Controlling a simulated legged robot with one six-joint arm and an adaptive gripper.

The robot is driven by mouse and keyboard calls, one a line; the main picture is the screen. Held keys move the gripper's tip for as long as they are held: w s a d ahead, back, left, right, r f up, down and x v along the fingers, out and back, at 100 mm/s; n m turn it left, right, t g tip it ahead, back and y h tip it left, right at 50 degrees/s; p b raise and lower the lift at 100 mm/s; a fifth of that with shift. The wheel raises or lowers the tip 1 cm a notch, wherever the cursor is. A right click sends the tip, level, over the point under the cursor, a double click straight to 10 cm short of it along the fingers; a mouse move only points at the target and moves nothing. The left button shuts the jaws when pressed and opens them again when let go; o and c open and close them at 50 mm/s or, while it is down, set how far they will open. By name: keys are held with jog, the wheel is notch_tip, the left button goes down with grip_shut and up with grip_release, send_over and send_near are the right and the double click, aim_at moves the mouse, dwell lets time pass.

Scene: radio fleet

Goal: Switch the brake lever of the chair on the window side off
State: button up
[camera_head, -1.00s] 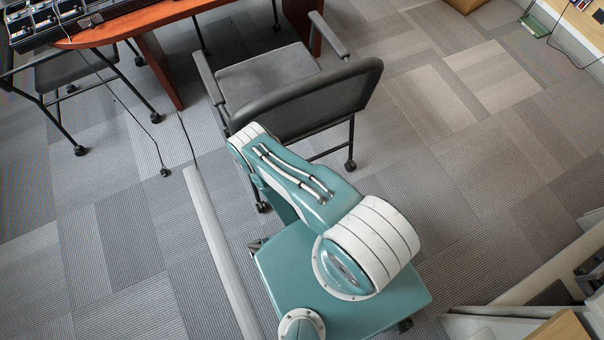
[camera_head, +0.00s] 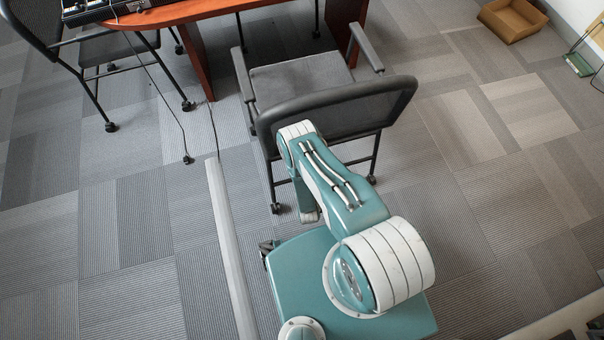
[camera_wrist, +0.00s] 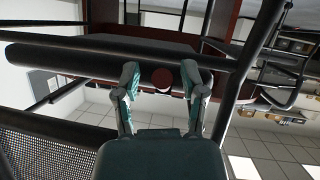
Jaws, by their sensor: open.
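A black-framed chair (camera_head: 300,88) with a grey seat stands at the wooden table, its mesh back toward me. A second dark chair (camera_head: 98,48) stands to the left. I cannot tell which chair is on the window side. No brake lever can be made out on either chair. My gripper (camera_wrist: 161,90) is open in the wrist view, with its two fingers apart below a dark bar of the chair frame. I cannot tell whether they touch it. A small dark red round thing (camera_wrist: 162,79) shows between the fingertips. My arm hides the gripper in the head view.
The red-brown table (camera_head: 195,12) carries dark equipment at its left end. A cable hangs to the floor left of the chair. A pale strip (camera_head: 228,245) runs along the floor on the left. A brown box (camera_head: 512,20) lies at the far right.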

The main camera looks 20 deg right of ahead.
jog(key=shift+a, duration=0.45)
jog(key=shift+d, duration=0.2)
grip_shut()
jog(key=shift+d, duration=0.3)
jog(key=shift+a, duration=0.1)
